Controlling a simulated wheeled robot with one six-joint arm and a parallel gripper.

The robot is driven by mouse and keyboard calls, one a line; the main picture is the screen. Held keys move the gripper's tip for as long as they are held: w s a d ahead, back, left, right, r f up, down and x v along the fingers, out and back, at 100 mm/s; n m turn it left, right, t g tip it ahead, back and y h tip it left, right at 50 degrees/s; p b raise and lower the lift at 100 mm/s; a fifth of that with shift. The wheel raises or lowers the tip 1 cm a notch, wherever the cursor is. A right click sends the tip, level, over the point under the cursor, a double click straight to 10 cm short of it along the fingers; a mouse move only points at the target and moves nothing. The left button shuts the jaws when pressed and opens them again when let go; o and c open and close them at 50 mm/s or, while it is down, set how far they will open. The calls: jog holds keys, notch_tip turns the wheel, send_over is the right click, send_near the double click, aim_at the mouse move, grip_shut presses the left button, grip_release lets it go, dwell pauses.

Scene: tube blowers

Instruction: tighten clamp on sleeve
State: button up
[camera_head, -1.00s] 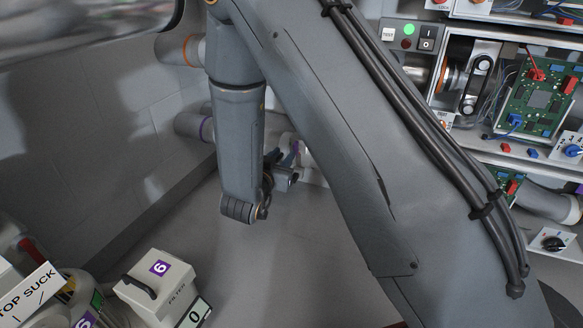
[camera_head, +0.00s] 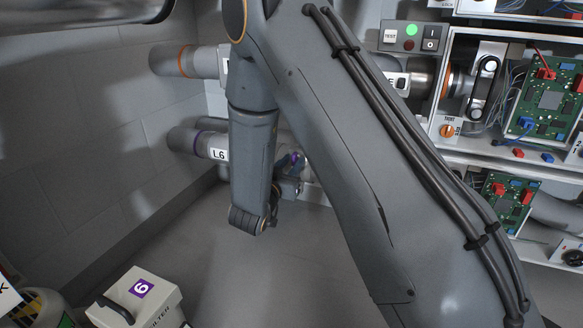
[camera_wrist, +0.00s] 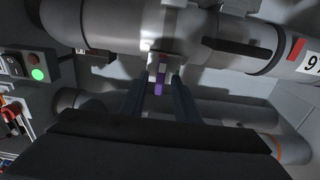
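The L6 pipe (camera_head: 185,139) comes out of the left wall in the head view, with a purple ring and an L6 label. In the wrist view a pale sleeve (camera_wrist: 172,22) wraps the large pipe (camera_wrist: 108,22) across the top. A small piece with red, white and purple bands (camera_wrist: 160,80), perhaps the clamp's screw or tab, hangs below the sleeve. My gripper (camera_wrist: 159,82) is below the sleeve, its two fingers apart on either side of this piece, with gaps showing. In the head view my gripper (camera_head: 287,180) is small and partly hidden by my arm.
An orange-ringed pipe (camera_head: 185,61) runs above L6. A TEST panel (camera_head: 412,37) with a lit green lamp and a shelf with circuit boards (camera_head: 546,97) stand at right. Floor between is clear.

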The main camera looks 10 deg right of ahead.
jog(key=shift+w, duration=0.1)
grip_shut()
jog(key=shift+m+p, duration=0.4)
jog(key=shift+p, duration=0.1)
jog(key=shift+d+r+m+p, duration=0.1)
jog(key=shift+m+p, duration=0.85)
jog(key=shift+m, duration=0.05)
jog(key=m+p, duration=0.1)
jog(key=m, duration=0.1)
jog(key=m+p, duration=0.1)
jog(key=p, duration=0.1)
jog(key=shift+s+d+m, duration=0.1)
jog(key=shift+s+m, duration=0.1)
jog(key=shift+m, duration=0.2)
jog(key=m+p, duration=0.4)
jog(key=m, duration=0.2)
jog(key=shift+f, duration=0.2)
jog(key=m+p, duration=0.2)
jog(key=m, duration=0.3)
jog(key=shift+d+f+p, duration=0.1)
jog(key=shift+f+p, duration=0.05)
jog(key=shift+p, duration=0.25)
jog(key=shift+m, duration=0.3)
